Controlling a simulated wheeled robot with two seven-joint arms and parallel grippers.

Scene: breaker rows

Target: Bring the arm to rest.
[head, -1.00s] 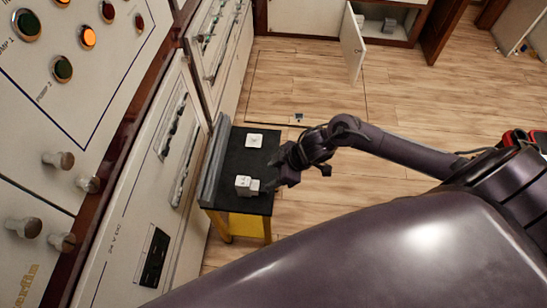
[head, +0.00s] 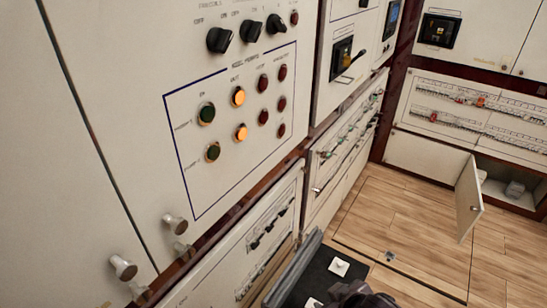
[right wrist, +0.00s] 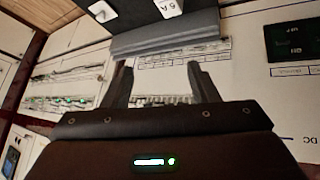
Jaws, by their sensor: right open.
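My right gripper (head: 352,296) shows only in part at the bottom edge of the head view, dark, beside the small black-topped stand. In the right wrist view its two fingers (right wrist: 160,82) are apart with nothing between them. Breaker rows on a pale panel (right wrist: 180,58) show behind the fingers. The black stand top (head: 309,280) holds a flat white piece (head: 339,267) and another white piece (head: 313,302), cut by the frame edge. In the right wrist view, a white block marked 6A (right wrist: 170,7) shows at the top. My left gripper is not in view.
A tall cabinet front (head: 120,140) with lamps and knobs fills the left. A lower breaker panel (head: 268,235) is close to the stand. A small door (head: 468,195) hangs open at the right.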

